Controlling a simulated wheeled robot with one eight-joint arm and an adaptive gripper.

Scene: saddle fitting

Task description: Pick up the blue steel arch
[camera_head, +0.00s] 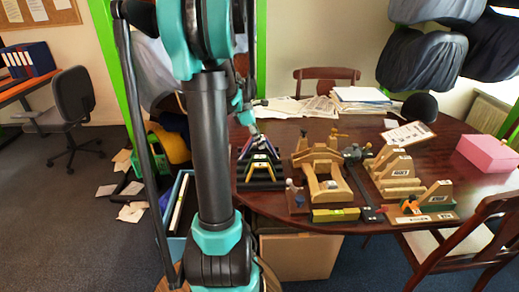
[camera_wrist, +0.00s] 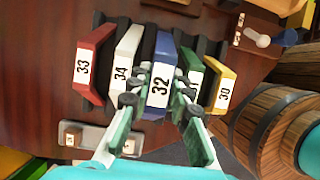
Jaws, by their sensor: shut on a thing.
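The blue steel arch (camera_wrist: 163,45), labelled 32, stands in the middle of a row of coloured arches in the wrist view. My gripper (camera_wrist: 156,100) has one finger on each side of it and is shut on it. The fingers cover part of its sides. The arch still sits in line with its neighbours; whether it is clear of its rack I cannot tell. In the head view my gripper (camera_head: 254,137) is above the row on the table, and the blue arch is hard to make out there.
A white arch (camera_wrist: 127,68) and a red arch (camera_wrist: 88,75) stand left of it. A green arch (camera_wrist: 190,62) and a yellow arch (camera_wrist: 224,85) stand right, close together. A wooden saddle fixture (camera_head: 325,180) and wooden stepped blocks (camera_head: 397,175) stand further right on the table (camera_head: 440,150).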

